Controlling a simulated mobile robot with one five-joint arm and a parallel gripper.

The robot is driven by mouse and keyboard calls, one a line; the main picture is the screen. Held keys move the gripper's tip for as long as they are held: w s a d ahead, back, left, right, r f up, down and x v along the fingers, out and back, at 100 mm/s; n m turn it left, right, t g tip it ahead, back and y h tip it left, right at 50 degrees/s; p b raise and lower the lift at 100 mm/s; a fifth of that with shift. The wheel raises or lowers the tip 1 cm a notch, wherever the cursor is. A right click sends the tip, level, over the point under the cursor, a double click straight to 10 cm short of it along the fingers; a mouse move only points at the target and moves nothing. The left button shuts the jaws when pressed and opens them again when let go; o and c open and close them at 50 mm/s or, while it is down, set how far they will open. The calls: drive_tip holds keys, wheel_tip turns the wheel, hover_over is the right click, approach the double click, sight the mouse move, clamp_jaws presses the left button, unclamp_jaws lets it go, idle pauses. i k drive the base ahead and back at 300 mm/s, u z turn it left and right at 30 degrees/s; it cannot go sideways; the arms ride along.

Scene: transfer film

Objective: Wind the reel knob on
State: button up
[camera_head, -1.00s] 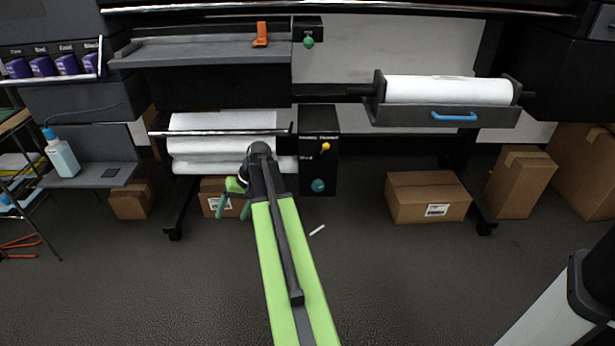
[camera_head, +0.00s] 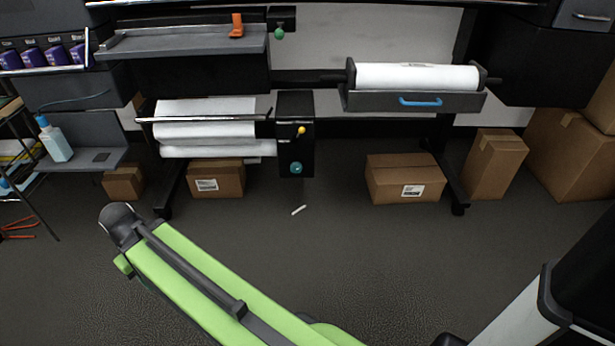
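A round teal knob (camera_head: 296,168) sits low on the front of a black box (camera_head: 295,108) at the right end of the lower paper rolls (camera_head: 205,130). A small yellow lever (camera_head: 301,131) is above it on the same box. A green knob (camera_head: 278,34) hangs near the upper shelf. I cannot tell which of these the task means. My green arm reaches to the lower left, and its dark end joint is well left of and below the teal knob. Nothing of my arm touches the box. My gripper's fingers do not show.
A white roll (camera_head: 417,77) lies in a grey cradle with a blue handle (camera_head: 421,102) at right. Cardboard boxes (camera_head: 404,178) stand on the floor below. A blue-capped bottle (camera_head: 55,140) is on the left shelf. The floor before the black box is clear except for a small white stick (camera_head: 298,210).

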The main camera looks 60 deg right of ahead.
sight(296, 167)
drive_tip(key=k, duration=0.95)
drive_tip(key=z, duration=0.4)
drive_tip(key=i, duration=1.6)
drive_tip(key=u, duration=0.4)
